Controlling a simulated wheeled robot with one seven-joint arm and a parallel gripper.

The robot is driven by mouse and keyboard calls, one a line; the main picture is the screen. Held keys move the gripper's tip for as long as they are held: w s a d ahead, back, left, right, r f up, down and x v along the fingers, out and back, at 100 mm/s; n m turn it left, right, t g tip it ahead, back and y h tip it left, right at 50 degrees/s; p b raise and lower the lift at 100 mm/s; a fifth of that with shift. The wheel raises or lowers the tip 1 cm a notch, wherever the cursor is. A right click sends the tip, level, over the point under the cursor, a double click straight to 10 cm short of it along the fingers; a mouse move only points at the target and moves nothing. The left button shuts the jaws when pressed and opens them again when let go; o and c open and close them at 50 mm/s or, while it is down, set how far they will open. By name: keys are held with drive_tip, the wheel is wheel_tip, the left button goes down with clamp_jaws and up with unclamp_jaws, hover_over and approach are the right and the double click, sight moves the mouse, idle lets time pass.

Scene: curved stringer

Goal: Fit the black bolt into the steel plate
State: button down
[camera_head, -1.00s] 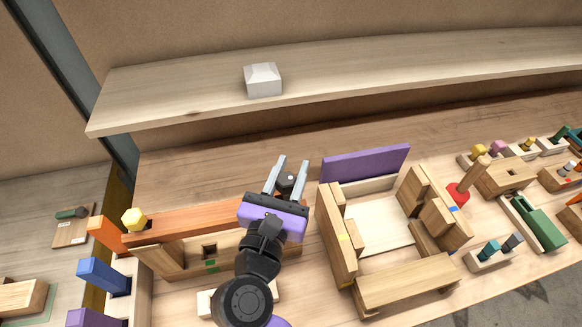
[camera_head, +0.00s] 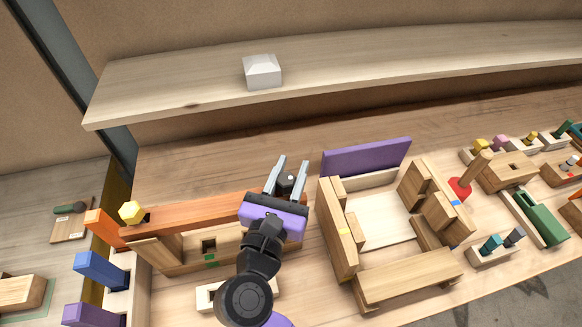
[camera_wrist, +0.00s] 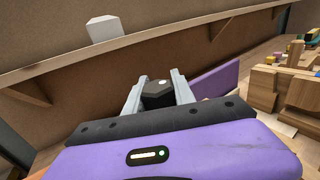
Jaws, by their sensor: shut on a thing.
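My gripper (camera_head: 292,170) is shut on the black bolt (camera_head: 286,181), with its two grey fingers on either side of it. The bolt's dark head also shows in the wrist view (camera_wrist: 157,95) between the fingertips (camera_wrist: 158,88). The gripper is over the bench, at the right end of an orange bar (camera_head: 190,215) and left of the wooden frame. The bolt's lower part is hidden by the gripper. I cannot make out a steel plate in either view.
A long wooden shelf (camera_head: 400,70) with a white block (camera_head: 262,71) runs along the back. A purple panel (camera_head: 365,157) and a wooden frame (camera_head: 336,235) stand close to the right. Wooden blocks and coloured pegs crowd the far right. Bare bench lies behind the gripper.

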sight(283, 193)
drive_tip(key=shift+f, duration=0.1)
drive_tip(key=c, duration=1)
unclamp_jaws()
drive_tip(key=shift+o, duration=0.2)
drive_tip(key=shift+f, duration=0.1)
drive_tip(key=shift+s, duration=0.1)
drive_tip(key=b+v, duration=0.1)
drive_tip(key=v, duration=0.6)
drive_tip(key=shift+s+a, duration=0.1)
drive_tip(key=shift+s, duration=0.2)
